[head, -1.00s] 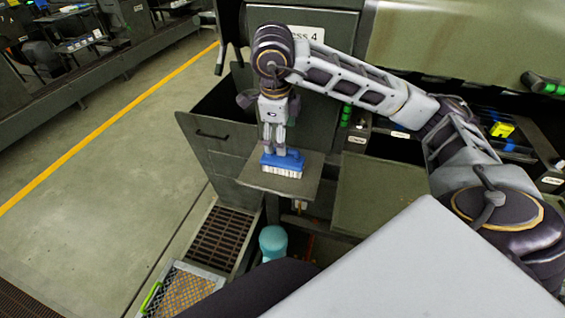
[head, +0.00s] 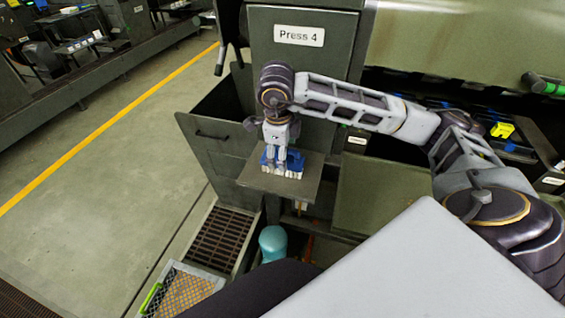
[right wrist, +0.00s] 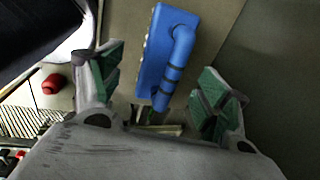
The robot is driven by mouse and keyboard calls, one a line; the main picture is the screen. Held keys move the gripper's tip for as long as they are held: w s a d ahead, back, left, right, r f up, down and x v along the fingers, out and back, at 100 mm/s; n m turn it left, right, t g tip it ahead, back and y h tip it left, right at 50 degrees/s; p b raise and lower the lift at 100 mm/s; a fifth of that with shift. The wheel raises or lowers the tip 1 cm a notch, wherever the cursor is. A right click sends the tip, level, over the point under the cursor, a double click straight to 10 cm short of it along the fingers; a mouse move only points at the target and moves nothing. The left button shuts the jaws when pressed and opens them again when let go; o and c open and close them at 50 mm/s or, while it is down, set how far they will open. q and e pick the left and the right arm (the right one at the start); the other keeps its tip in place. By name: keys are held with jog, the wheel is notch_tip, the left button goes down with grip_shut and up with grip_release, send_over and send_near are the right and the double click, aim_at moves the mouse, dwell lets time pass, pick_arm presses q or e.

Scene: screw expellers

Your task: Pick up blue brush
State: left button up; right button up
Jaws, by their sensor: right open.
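The blue brush (head: 291,163) lies on a small flat shelf (head: 312,186) in front of Press 4, its pale bristles low on the near side. In the right wrist view the blue brush (right wrist: 166,55) shows its block and its raised handle. My right gripper (head: 279,168) is directly over the brush in the head view and hides part of it. In the right wrist view my right gripper (right wrist: 160,95) is open, its green-padded fingers apart on either side of the handle's line. I cannot tell whether either finger touches the brush. My left gripper is not in view.
The press panel labelled Press 4 (head: 299,35) stands behind the shelf. An open dark bin (head: 212,125) is to its left. Below are a teal rounded object (head: 273,242) and a floor grate (head: 221,238). Open floor lies to the left.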

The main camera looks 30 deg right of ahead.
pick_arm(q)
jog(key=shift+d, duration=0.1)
pick_arm(e)
jog(key=shift+w+d+f+p, duration=0.15)
jog(key=shift+f, duration=0.45)
jog(key=shift+w+d+f+p, duration=0.1)
jog(key=shift+f+p, duration=0.1)
jog(key=shift+f, duration=0.35)
jog(key=shift+w+d+f+p, duration=0.15)
jog(key=shift+f, duration=0.45)
jog(key=shift+w+f, duration=0.1)
jog(key=shift+f, duration=0.55)
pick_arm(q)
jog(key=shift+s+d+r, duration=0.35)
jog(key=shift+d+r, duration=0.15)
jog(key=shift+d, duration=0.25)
pick_arm(e)
jog(key=shift+d+f, duration=0.1)
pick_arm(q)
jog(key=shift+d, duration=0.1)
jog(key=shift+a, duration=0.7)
pick_arm(e)
jog(key=c, duration=1.2)
